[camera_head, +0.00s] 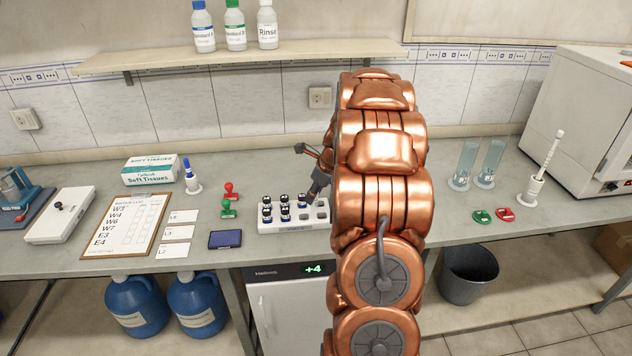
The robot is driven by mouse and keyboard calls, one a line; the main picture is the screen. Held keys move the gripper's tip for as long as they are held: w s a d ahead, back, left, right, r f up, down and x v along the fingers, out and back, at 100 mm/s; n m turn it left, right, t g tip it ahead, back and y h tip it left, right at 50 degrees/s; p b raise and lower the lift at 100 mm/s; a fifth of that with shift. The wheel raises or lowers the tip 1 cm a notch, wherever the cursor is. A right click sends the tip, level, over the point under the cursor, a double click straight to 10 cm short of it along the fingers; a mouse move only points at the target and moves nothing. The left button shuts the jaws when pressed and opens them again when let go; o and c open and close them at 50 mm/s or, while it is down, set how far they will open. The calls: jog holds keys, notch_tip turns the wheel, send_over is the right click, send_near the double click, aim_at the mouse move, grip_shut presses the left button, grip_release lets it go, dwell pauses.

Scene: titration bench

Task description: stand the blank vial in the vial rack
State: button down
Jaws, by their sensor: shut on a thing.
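The vial rack (292,227) is a white block on the bench, just left of my copper arm. Several dark-capped vials (284,203) stand upright in its left and middle holes. Some holes at its right end look empty. My gripper (316,190) is over the right back part of the rack, partly hidden behind my arm. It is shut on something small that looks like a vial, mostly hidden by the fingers. I cannot read any label, so I cannot tell by sight which vial is the blank, or whether the held one touches the rack.
A blue ink pad (225,239), red stamp (230,190) and green stamp (228,208) lie left of the rack. Label cards (178,233) and a clipboard (128,225) are further left. Glass cylinders (465,165) stand right of my arm. A shelf (240,55) with bottles hangs above.

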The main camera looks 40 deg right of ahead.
jog(key=shift+s+d+f+m+h+b, duration=0.25)
jog(key=shift+d+f+m+b, duration=0.35)
jog(key=shift+f+b, duration=0.3)
jog(key=shift+s+d+f+m+h+b, duration=0.2)
jog(key=shift+d+f+m+b, duration=0.2)
jog(key=shift+d+f+b, duration=0.35)
jog(key=shift+a, duration=0.1)
jog(key=shift+p, duration=0.4)
jog(key=shift+f, duration=0.2)
dwell(0.6)
jog(key=shift+f, duration=1.1)
jog(key=c, duration=0.9)
grip_release()
